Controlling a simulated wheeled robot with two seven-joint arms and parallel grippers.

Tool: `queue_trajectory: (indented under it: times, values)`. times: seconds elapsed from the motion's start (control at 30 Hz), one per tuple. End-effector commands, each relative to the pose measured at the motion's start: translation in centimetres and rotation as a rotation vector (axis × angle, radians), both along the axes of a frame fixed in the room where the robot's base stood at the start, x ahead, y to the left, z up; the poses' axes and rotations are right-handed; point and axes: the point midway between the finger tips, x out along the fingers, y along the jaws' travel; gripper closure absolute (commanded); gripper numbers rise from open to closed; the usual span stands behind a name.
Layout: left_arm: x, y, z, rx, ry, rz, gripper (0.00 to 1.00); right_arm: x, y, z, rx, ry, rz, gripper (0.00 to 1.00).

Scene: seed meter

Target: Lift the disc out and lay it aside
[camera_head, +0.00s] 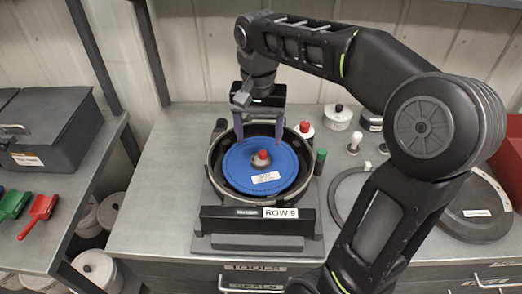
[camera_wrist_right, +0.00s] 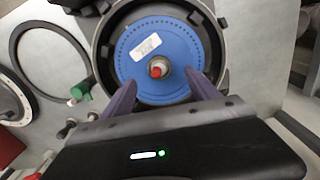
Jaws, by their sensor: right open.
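The blue disc (camera_head: 260,172) lies flat inside the round dark housing (camera_head: 222,204) of the seed meter, with a red-tipped hub (camera_head: 262,157) at its centre and a white label on its face. The disc also shows in the right wrist view (camera_wrist_right: 170,75), with the red hub tip (camera_wrist_right: 158,70) near the middle. My right gripper (camera_head: 258,128) is over the far part of the housing, its two purple fingers spread apart and pointing down. In the right wrist view its fingers (camera_wrist_right: 162,92) reach toward the disc's near edge, with nothing between them. My left gripper is not in view.
A dark ring (camera_head: 341,197) and a round dark lid (camera_head: 478,212) lie on the bench to the right. A green-capped item (camera_head: 320,161) and a red-topped white container (camera_head: 304,130) stand close beside the housing. The bench (camera_head: 150,200) left of the meter is clear.

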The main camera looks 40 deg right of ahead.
Motion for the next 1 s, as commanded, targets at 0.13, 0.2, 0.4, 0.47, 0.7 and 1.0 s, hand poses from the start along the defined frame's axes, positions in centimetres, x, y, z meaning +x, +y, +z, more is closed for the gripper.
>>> queue_trajectory:
  times: [0.13,0.2,0.4,0.47,0.7,1.0]
  values:
    - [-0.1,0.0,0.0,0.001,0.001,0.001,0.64,0.0,0.0,0.0,0.000,0.000,0.000,0.31]
    - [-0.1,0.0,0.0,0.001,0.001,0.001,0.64,0.0,0.0,0.0,0.000,0.000,0.000,0.31]
    - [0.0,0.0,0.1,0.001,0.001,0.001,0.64,0.0,0.0,-1.4,0.000,0.003,0.000,0.31]
    - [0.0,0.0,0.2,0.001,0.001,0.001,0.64,-0.1,0.0,-2.0,0.001,0.002,0.000,0.31]
    - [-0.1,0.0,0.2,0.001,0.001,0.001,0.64,0.0,0.0,-2.6,0.000,0.000,0.000,0.31]
    - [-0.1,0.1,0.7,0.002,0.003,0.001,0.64,-0.1,-0.2,-4.0,0.001,0.004,0.001,0.31]
